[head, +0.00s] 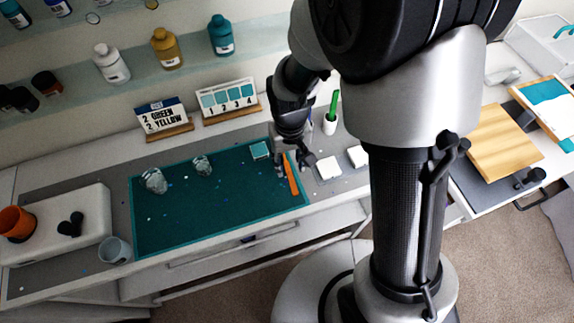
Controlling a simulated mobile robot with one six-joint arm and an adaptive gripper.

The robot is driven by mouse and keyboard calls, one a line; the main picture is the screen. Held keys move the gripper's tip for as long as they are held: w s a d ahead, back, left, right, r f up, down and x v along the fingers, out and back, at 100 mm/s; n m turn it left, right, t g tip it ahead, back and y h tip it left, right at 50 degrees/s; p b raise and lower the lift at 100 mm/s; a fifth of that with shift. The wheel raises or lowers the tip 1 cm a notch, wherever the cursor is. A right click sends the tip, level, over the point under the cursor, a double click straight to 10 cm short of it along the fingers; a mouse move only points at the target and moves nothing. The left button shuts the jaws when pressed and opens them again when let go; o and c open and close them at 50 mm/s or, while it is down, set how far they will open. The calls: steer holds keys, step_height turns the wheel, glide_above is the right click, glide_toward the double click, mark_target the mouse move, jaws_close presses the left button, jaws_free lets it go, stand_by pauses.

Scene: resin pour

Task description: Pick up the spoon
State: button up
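A slim orange utensil (292,178), which looks like the spoon, lies near the right edge of the teal mat (190,237). Its bowl end cannot be made out. My gripper (291,166) points down over its far end, with the fingers apart on either side of it. I cannot tell whether either finger touches it. A green-handled tool (334,100) stands upright in a white cup (329,126) behind and to the right of my gripper.
Two clear cups (154,182) and a small teal square (259,150) are on the mat. White squares (328,168) lie right of my gripper. Two sign cards (227,99) stand behind. The mat's middle is mostly clear.

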mark_target(290, 173)
steer(key=shift+s+f+b, duration=0.1)
steer(key=shift+f+b, duration=0.45)
steer(key=shift+f, duration=1.35)
steer(key=shift+f, duration=0.15)
steer(key=shift+c, duration=0.3)
jaws_close()
